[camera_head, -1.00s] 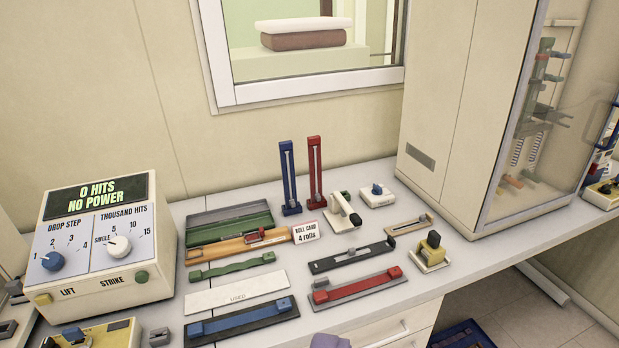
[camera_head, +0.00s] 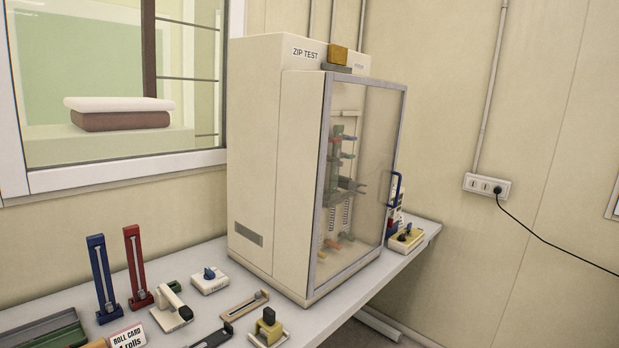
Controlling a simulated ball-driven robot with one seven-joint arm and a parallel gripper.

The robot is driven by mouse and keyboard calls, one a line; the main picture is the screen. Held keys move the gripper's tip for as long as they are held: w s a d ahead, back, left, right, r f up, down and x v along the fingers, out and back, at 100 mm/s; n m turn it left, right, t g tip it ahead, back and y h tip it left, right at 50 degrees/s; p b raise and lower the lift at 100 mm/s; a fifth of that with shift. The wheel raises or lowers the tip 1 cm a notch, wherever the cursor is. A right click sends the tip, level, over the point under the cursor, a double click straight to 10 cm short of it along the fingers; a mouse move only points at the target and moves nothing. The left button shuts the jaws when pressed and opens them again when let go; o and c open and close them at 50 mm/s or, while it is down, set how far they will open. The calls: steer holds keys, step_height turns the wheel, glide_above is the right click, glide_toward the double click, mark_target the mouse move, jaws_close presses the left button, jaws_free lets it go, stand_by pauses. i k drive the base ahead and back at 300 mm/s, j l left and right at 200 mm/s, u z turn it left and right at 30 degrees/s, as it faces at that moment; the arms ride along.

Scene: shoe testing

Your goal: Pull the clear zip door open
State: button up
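The zip test cabinet (camera_head: 277,170) is a tall cream box standing on the bench, labelled "ZIP TEST" near its top. Its clear door (camera_head: 366,150) has a grey frame and covers the front, which faces right. The door looks shut. A blue handle (camera_head: 395,189) is at the door's right edge. Behind the clear panel stands a column with coloured clamps and zip parts (camera_head: 336,180). My gripper is not in view.
The bench (camera_head: 345,310) holds blue and red upright gauges (camera_head: 101,278), small tools and a roll card sign (camera_head: 128,336) at left. A yellow-topped device (camera_head: 407,237) sits beyond the cabinet at the bench's right end. A wall socket (camera_head: 487,186) with a black cable is at right.

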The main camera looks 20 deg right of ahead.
mark_target(331, 76)
steer(key=i+l, duration=0.25)
steer(key=l, duration=0.25)
steer(key=i+l, duration=0.3)
steer(key=l, duration=0.15)
steer(key=i+l+z, duration=0.1)
steer(key=i+l, duration=0.15)
steer(key=l, duration=0.25)
steer(key=i+l, duration=0.3)
steer(key=l, duration=0.15)
steer(key=i+l, duration=0.3)
steer(key=l, duration=0.15)
steer(key=i+l, duration=0.45)
steer(key=i+l+z, duration=0.1)
steer(key=i+l, duration=0.3)
steer(key=i, duration=0.25)
